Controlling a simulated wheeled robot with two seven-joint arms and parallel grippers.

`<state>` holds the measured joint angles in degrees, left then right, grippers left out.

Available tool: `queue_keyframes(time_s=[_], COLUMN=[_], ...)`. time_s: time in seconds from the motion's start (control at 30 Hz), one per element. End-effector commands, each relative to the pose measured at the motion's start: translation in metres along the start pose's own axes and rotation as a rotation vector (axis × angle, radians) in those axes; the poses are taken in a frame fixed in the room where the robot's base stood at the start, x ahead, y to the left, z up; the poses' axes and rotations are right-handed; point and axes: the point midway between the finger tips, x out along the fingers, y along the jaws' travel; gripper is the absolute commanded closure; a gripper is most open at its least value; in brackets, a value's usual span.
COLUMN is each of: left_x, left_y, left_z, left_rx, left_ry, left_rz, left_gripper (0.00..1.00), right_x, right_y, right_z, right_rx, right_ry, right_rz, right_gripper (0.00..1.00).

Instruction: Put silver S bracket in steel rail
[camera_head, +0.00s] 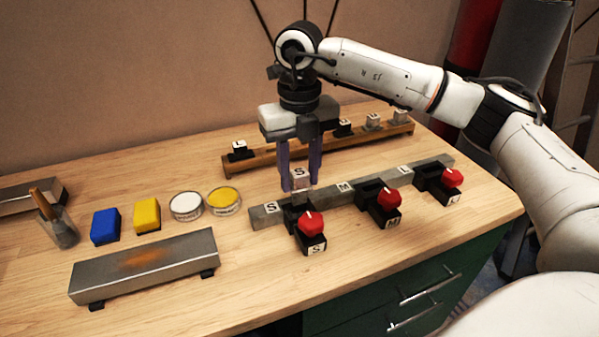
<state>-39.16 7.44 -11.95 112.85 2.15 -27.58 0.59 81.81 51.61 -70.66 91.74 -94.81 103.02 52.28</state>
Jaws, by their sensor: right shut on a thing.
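My right gripper (301,187) points down over the left part of the steel rail (329,197). Its purple fingers are shut on the silver S bracket (301,176), a small grey block with an S label. The bracket is just above or at the rail near the rail's S mark (270,209); I cannot tell whether they touch. The rail also carries M and L marks. In front of the S section is a black clamp (312,243) with a red knob (312,222). My left gripper is out of view.
A wooden rack (290,153) behind holds other labelled brackets. Two more red-knob clamps (388,200) (452,178) stand along the rail. At left are a grey bar (140,270), blue (105,226) and yellow (147,215) blocks, two round tins and a cup (60,230).

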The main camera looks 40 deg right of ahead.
Motion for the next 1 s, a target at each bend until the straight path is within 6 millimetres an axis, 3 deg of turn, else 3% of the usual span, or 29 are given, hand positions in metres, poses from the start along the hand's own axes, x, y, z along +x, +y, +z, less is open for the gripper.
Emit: queue_keyframes(time_s=[1.0], left_x=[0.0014], left_y=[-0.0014], left_z=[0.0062], left_rx=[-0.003], left_ry=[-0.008], left_rz=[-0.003], left_gripper=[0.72], right_x=[0.0069], right_y=[0.0003], right_z=[0.0009], right_rx=[0.000], right_ry=[-0.001], right_rz=[0.001], right_gripper=[0.93])
